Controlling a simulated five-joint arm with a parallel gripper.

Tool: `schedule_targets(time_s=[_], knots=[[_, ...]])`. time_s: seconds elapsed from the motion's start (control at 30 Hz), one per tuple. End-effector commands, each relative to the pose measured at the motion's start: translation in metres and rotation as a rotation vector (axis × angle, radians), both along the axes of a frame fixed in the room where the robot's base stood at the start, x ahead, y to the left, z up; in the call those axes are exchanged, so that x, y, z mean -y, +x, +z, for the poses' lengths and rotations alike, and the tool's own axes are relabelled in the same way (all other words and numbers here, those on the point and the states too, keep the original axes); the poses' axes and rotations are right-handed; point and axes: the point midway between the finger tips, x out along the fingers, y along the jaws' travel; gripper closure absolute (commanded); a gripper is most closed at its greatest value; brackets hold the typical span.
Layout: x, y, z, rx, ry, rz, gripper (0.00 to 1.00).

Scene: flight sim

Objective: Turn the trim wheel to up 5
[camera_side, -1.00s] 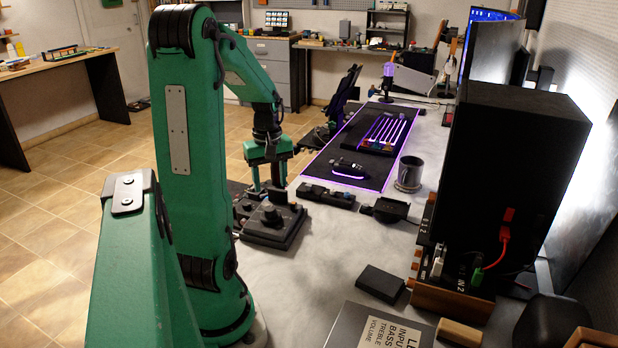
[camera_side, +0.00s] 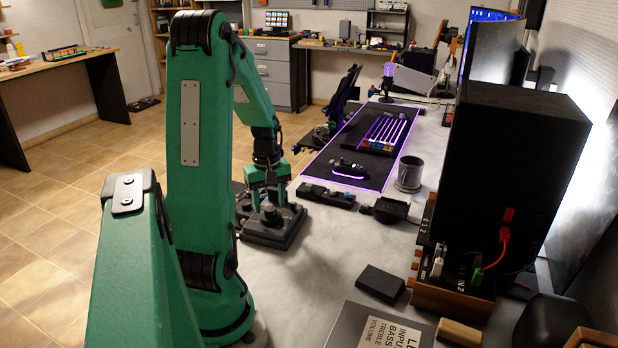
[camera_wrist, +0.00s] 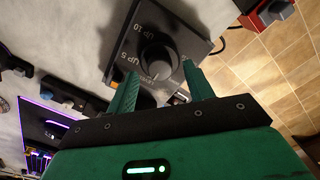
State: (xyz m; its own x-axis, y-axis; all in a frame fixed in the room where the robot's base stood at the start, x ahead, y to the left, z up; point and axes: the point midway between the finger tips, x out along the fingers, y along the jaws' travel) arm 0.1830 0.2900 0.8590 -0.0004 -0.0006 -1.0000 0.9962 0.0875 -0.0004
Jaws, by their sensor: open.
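The trim wheel (camera_wrist: 158,55) is a dark round knob on a dark box (camera_side: 270,236) at the desk's near left edge. In the wrist view, the box's face (camera_wrist: 128,68) carries the labels "UP 10" and "UP 5", with more small print partly hidden near the knob. I cannot make out which mark the wheel points to. My gripper (camera_side: 268,202) hangs over the box. In the wrist view my gripper (camera_wrist: 160,68) is open and empty, with one finger either side of the knob's near side. I cannot tell whether the fingers touch it.
A black mat with purple edge light (camera_side: 350,178) holds a mouse and a keyboard. A mug (camera_side: 409,172) stands right of it, and a low black strip (camera_side: 326,196) in front. A black tower (camera_side: 505,180) stands at right. The pale desk right of the box is mostly clear.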

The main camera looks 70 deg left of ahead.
Motion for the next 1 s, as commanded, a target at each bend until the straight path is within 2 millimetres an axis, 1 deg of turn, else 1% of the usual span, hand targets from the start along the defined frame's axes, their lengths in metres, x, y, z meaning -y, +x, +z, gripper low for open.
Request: schedule_targets(time_s=[0.1, 0.2, 0.5, 0.53, 0.67, 0.7, 0.77, 1.0], knots=[[0.000, 0.000, -0.010, -0.001, -0.002, 0.000, 0.48], [0.000, 0.000, -0.013, 0.000, 0.000, 0.000, 0.48], [0.000, 0.000, -0.015, 0.000, 0.001, 0.000, 0.48], [0.000, 0.000, -0.015, 0.000, 0.001, 0.000, 0.50], [0.000, 0.000, -0.015, 0.000, 0.001, 0.000, 0.75], [0.000, 0.000, -0.015, 0.000, 0.001, 0.000, 0.83], [0.000, 0.000, -0.015, 0.000, 0.001, 0.000, 0.93], [0.000, 0.000, -0.015, 0.000, 0.001, -0.010, 0.93]])
